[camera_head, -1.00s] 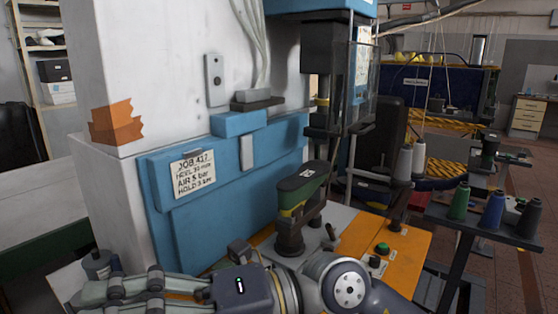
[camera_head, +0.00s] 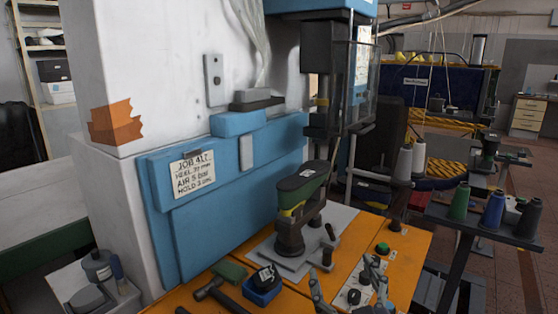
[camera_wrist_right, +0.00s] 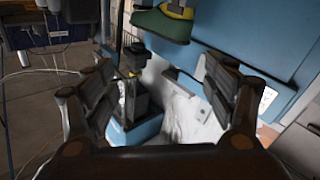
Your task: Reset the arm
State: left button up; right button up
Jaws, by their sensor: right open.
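My right gripper (camera_head: 345,278) shows at the bottom of the head view, with its two fingers apart over the orange bench top. In the right wrist view the fingers (camera_wrist_right: 160,78) are spread with nothing between them. A green shoe last (camera_head: 304,183) with a yellow band sits on a dark post on a grey plate, behind the gripper and to its left. The last also shows at the top of the right wrist view (camera_wrist_right: 162,24), apart from the fingers. My left gripper is not in the head view.
The orange bench top (camera_head: 345,262) holds a hammer (camera_head: 222,283), a small blue box (camera_head: 263,285) and a green button (camera_head: 382,248). A blue and white machine (camera_head: 235,185) stands behind. Thread spools (camera_head: 493,208) stand on a rack at right.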

jog(key=s+d+f+m+g+h, duration=0.1)
jog(key=s+d+f+g, duration=0.3)
jog(key=f, duration=0.4)
jog(key=s+d+f+m+g+h, duration=0.1)
jog(key=s+f+g, duration=0.2)
jog(key=s+f, duration=0.4)
jog(key=s+d+f+g+h, duration=0.1)
jog(key=s+d+f+g, duration=0.25)
jog(key=f, duration=0.65)
jog(key=s+f+g, duration=0.5)
jog(key=s, duration=0.7)
notch_tip(320, 180, down, 26)
jog(key=s+g, duration=0.1)
jog(key=s+d+f+g, duration=0.1)
jog(key=s+d+f, duration=0.2)
jog(key=s+f, duration=1.3)
jog(key=shift+s+y, duration=0.3)
jog(key=shift+s, duration=0.35)
